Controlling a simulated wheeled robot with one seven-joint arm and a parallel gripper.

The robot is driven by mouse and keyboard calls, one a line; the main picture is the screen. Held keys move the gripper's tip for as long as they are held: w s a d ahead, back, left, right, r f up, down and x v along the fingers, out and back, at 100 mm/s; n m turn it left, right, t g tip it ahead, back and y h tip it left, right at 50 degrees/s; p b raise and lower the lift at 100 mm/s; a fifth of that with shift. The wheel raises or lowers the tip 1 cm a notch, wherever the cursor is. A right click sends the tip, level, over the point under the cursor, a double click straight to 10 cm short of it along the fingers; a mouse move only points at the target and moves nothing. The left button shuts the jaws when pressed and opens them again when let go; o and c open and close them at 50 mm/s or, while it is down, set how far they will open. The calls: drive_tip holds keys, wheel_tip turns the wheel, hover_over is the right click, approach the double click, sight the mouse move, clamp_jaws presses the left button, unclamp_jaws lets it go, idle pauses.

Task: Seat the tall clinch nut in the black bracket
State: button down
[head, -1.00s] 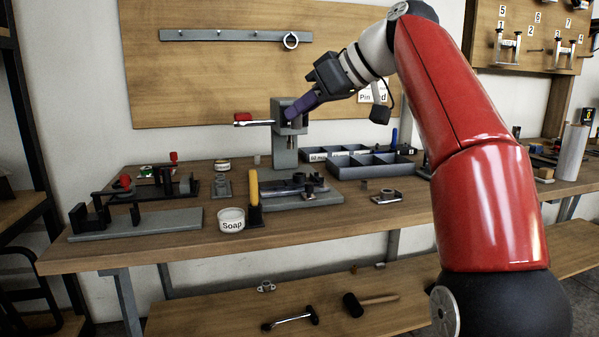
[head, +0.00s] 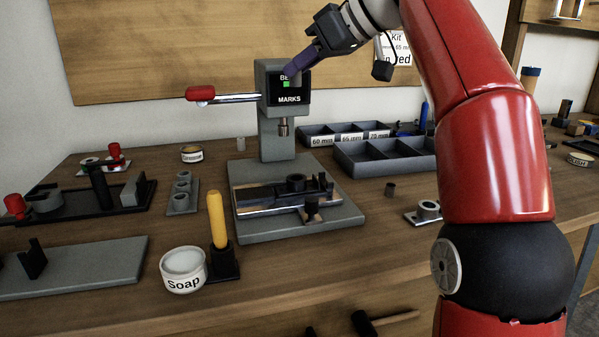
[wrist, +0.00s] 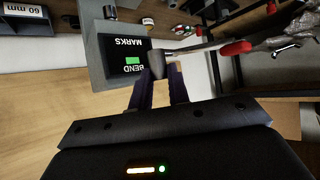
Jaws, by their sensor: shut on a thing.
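My gripper (head: 290,74) is raised in front of the press screen, its purple fingers angled down and left. In the wrist view the fingertips (wrist: 160,76) are closed on a small dark grey cylinder (wrist: 156,64), which looks like the tall clinch nut. In the head view this piece is hardly visible. The grey press (head: 277,140) has a screen reading BEND MARKS with a green square. I cannot tell for sure which dark part is the black bracket.
The press lever with its red handle (head: 201,94) sticks out left. A yellow-handled tool (head: 217,220) and a soap tub (head: 184,270) stand in front. Divided bins (head: 385,158) are behind right.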

wheel_tip(320, 180, down, 18)
drive_tip(key=b, duration=0.7)
drive_tip(key=shift+s+f+b, duration=0.1)
drive_tip(key=shift+f+b, duration=0.1)
drive_tip(key=shift+b, duration=0.1)
drive_tip(key=shift+f, duration=0.15)
drive_tip(key=c, duration=1.3)
unclamp_jaws()
drive_tip(key=shift+c, duration=0.2)
drive_tip(key=shift+d+r, duration=0.1)
drive_tip(key=shift+r, duration=0.2)
drive_tip(key=p+v, duration=0.1)
drive_tip(key=v, duration=1)
drive_tip(key=shift+s+d, duration=0.2)
drive_tip(key=shift+d, duration=0.15)
